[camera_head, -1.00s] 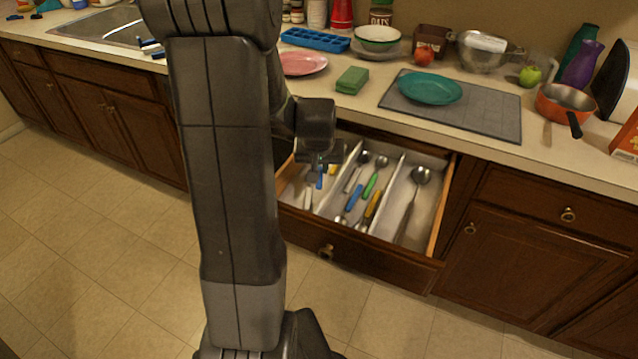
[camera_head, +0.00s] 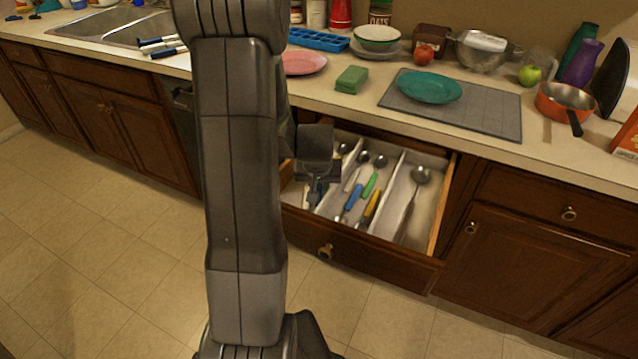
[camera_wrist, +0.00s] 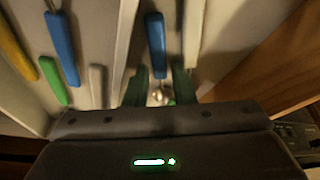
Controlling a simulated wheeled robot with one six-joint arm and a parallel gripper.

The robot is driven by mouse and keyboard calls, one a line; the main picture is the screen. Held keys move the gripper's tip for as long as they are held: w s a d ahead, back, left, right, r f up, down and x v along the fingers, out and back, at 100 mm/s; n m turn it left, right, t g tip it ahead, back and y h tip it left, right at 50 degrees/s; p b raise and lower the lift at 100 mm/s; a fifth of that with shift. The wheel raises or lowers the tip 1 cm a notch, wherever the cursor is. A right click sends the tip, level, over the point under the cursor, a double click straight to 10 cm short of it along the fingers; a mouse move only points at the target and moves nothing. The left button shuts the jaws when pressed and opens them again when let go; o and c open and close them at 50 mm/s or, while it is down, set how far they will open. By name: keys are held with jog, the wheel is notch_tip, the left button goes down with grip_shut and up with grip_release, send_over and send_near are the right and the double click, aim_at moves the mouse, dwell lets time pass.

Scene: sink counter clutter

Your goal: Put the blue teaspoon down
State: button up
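The blue teaspoon (camera_wrist: 155,45) lies in the drawer's left compartment as the head view shows it, its blue handle pointing away from my gripper in the wrist view. My gripper (camera_wrist: 160,88) is low over that compartment. Its two green fingertips stand apart, on either side of the spoon's silver end, with no clear contact. In the head view my gripper (camera_head: 318,188) hides most of the teaspoon. The open drawer (camera_head: 325,250) has a white divided tray (camera_head: 425,207).
The middle compartment holds another blue-handled piece (camera_head: 355,197), a green one (camera_head: 370,185) and a yellow one (camera_head: 373,204). A large spoon (camera_head: 420,176) lies in the right compartment. A white handle (camera_wrist: 193,30) lies beside the teaspoon. The counter edge overhangs behind.

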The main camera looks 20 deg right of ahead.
jog(key=shift+r, duration=0.45)
jog(key=p+v, duration=0.1)
jog(key=v, duration=1)
jog(key=shift+s+r, duration=0.15)
jog(key=shift+r, duration=0.1)
